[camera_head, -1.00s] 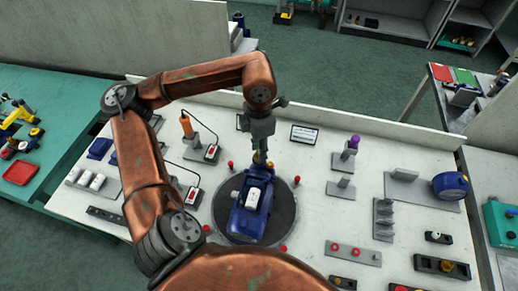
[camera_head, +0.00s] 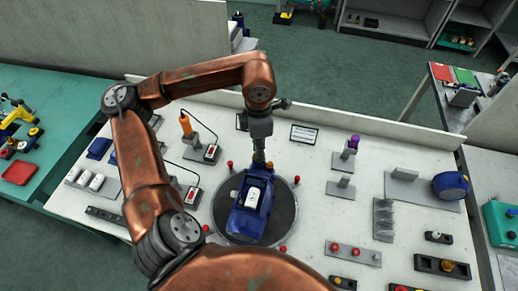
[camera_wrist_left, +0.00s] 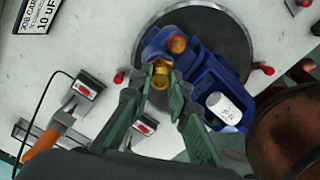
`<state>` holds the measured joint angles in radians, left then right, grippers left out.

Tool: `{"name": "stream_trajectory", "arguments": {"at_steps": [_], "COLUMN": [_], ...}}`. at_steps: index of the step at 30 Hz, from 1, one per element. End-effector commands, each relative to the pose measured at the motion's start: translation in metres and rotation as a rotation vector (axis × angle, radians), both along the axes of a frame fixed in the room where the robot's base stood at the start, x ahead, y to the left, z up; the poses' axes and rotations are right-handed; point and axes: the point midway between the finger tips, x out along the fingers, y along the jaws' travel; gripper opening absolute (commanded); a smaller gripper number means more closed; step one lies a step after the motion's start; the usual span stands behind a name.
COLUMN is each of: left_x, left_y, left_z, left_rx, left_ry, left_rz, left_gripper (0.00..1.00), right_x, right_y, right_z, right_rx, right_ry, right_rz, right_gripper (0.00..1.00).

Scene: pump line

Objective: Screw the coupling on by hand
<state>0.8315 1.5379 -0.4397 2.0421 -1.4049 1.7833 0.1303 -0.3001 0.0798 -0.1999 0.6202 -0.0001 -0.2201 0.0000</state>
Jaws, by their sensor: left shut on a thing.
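A blue pump (camera_head: 250,215) sits on a dark round turntable (camera_head: 286,222) in the middle of the bench. It also shows in the left wrist view (camera_wrist_left: 215,72), with a white cylinder (camera_wrist_left: 225,108) on its body. My left gripper (camera_head: 260,160) points down at the pump's far end. In the left wrist view its green fingers (camera_wrist_left: 160,84) are shut on a brass-coloured coupling (camera_wrist_left: 160,68). The coupling is at the pump's end; I cannot tell how far it sits on. Another brass-coloured round part (camera_wrist_left: 178,45) shows just beyond it. My right gripper is not in view.
Small red knobs (camera_head: 282,249) stand around the turntable. Wired tools on stands (camera_head: 187,126) are to the left, with a small sign (camera_head: 304,134) behind. A grey stand with a blue motor (camera_head: 450,185) is at the right. Bare bench lies between the turntable and the right-hand stands.

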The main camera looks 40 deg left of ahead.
Motion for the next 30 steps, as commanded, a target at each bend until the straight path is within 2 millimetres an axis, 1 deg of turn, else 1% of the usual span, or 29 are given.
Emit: {"name": "stream_trajectory", "arguments": {"at_steps": [1, 4, 14, 16, 17, 21, 23, 30], "left_x": [0.0002, 0.0000, -0.0002, -0.0001, -0.0002, -0.0003, -0.0003, -0.0002], "left_y": [-0.0005, -0.0005, -0.0003, -0.0004, -0.0003, -0.0003, -0.0002, -0.0001], "left_z": [-0.0017, -0.0014, -0.0007, -0.0014, -0.0010, -0.0006, -0.0005, -0.0004], "left_rx": [-0.002, -0.002, -0.002, -0.001, -0.001, 0.000, 0.000, 0.000], "left_ry": [0.001, 0.001, 0.001, 0.002, 0.002, 0.001, 0.001, 0.001], "left_rz": [-0.052, -0.130, -0.162, -0.209, -0.214, -0.211, -0.210, -0.206], "left_gripper": [0.00, 0.00, 0.00, 0.00, 0.17, 0.27, 0.31, 0.31], "right_x": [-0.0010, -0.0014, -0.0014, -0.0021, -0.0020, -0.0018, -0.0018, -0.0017], "right_y": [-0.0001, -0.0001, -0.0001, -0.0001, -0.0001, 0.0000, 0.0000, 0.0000], "right_z": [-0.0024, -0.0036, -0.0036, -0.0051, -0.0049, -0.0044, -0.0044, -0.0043], "right_rx": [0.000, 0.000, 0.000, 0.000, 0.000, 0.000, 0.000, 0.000], "right_ry": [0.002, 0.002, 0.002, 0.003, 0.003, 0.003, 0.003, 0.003], "right_rz": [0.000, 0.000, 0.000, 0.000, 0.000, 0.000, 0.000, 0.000], "right_gripper": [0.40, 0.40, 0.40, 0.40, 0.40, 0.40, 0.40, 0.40]}}
